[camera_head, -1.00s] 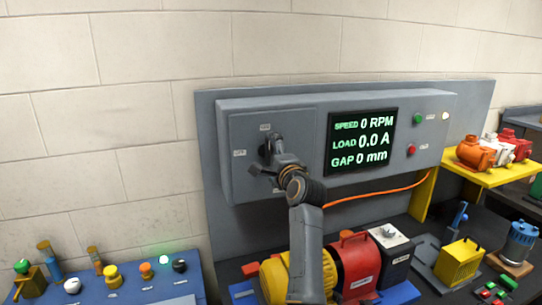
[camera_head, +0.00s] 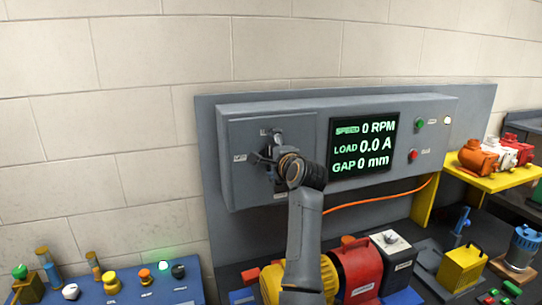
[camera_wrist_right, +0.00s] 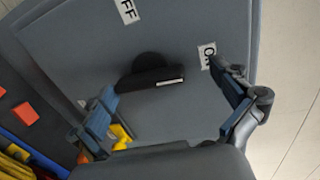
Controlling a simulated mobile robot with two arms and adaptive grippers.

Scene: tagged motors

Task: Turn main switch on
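The main switch is a dark rotary knob with a bar handle (camera_wrist_right: 152,76) on a grey cabinet door (camera_wrist_right: 190,118). In the right wrist view its bar lies roughly sideways, with a white mark towards the ON label (camera_wrist_right: 208,56). The OFF label (camera_wrist_right: 127,10) is at the top. My right gripper (camera_wrist_right: 163,82) is open, its two fingers apart on either side of the bar; I cannot tell whether they touch it. In the head view my right gripper (camera_head: 268,158) is in front of the switch and mostly hides it. My left gripper is not in view.
A display panel (camera_head: 363,144) right of the switch reads 0 RPM, 0.0 A and 0 mm. Green (camera_head: 419,124) and red (camera_head: 412,155) buttons are beside it. A red motor unit (camera_head: 357,267) stands below, close to my right arm. Left of the cabinet is bare wall.

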